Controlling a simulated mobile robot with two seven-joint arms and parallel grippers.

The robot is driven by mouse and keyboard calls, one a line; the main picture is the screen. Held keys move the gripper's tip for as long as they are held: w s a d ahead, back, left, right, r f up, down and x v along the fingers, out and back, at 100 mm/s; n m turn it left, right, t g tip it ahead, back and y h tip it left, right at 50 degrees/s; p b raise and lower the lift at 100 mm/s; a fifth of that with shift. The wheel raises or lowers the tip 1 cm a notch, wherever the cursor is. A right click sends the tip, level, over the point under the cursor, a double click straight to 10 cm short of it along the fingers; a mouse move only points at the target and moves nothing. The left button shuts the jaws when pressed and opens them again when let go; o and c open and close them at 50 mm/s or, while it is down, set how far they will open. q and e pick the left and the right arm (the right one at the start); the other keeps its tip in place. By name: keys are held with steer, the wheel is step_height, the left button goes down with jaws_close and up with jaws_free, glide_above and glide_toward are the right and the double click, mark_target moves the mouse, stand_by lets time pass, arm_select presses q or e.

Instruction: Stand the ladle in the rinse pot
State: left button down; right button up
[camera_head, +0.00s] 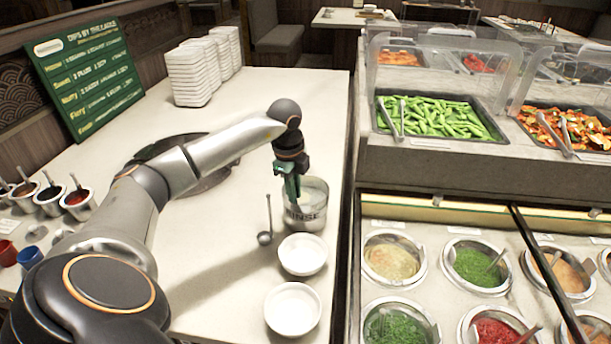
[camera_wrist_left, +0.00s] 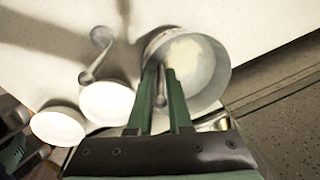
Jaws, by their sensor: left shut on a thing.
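The rinse pot (camera_head: 312,222) is a grey metal pot with RINSE lettering, standing upright on the pale counter. It also shows in the left wrist view (camera_wrist_left: 216,78), with a pale patch inside. My left gripper (camera_head: 291,188), with green fingers, points down at the pot's left rim. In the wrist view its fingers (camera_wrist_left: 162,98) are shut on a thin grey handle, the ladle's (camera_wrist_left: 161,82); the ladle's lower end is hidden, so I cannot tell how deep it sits. Another ladle (camera_head: 265,238) is beside the pot, left of it. My right gripper is out of view.
Two white bowls, the nearer (camera_head: 293,309) and the farther (camera_head: 302,255), stand in front of the pot. Sauce cups (camera_head: 78,203) are at far left, and stacked white dishes (camera_head: 190,75) at the back. The food bar (camera_head: 440,165) borders the counter's right edge.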

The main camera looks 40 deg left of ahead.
arm_select(q)
steer(key=c, duration=0.8)
jaws_free()
steer(key=shift+f, duration=0.15)
steer(key=shift+o, duration=0.2)
steer(key=shift+f, duration=0.1)
steer(key=shift+s+d, duration=0.1)
steer(key=shift+c, duration=1.2)
steer(key=shift+o, duration=1.1)
steer(key=shift+c, duration=0.2)
